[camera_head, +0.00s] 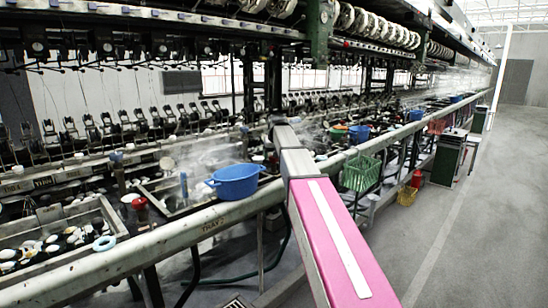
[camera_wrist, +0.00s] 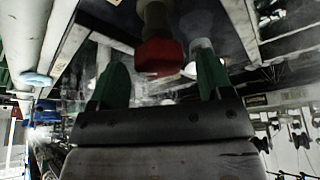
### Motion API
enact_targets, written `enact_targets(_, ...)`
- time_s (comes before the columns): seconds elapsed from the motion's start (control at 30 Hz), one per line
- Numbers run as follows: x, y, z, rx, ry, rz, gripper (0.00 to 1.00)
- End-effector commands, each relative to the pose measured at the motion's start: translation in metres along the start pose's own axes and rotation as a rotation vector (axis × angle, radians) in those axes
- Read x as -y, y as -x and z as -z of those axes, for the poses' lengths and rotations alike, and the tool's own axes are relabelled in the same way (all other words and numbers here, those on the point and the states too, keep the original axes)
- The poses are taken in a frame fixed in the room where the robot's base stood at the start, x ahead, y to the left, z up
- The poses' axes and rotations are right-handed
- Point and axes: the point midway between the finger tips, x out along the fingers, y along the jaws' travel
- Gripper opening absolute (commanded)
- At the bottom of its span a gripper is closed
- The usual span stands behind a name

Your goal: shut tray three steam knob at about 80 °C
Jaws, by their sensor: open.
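In the wrist view, a red knob (camera_wrist: 160,57) on a brownish stem shows just beyond my gripper (camera_wrist: 161,80). The gripper's two green fingers are apart with nothing between them, and the knob lines up with the gap; I cannot tell whether they touch it. In the head view, a red knob (camera_head: 140,203) stands upright beside the left basin tray (camera_head: 112,215). A tray label (camera_head: 213,223) is on the front rail, its number hard to read. My arm crosses that rail, and my gripper is hidden there. No temperature reading is legible.
A blue tub (camera_head: 235,182) sits on the front rail left of my arm. A green basket (camera_head: 361,173) hangs right of my arm. The right aisle floor (camera_head: 470,240) is clear.

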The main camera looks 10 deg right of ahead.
Motion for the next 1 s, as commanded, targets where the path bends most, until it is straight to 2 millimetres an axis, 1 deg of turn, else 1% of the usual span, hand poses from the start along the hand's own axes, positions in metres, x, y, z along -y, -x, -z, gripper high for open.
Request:
enact_targets(0.17,0.0,0.027,0.0,-0.003,0.0,0.0,0.73)
enact_targets(0.4,0.0,0.07,0.0,-0.002,0.0,0.0,0.73)
enact_targets(0.6,0.0,0.094,0.0,-0.001,0.0,0.0,0.73)
enact_targets(0.73,0.0,0.101,0.0,-0.001,0.0,0.0,0.73)
enact_targets(1.0,0.0,0.103,0.0,0.0,0.0,0.0,0.73)
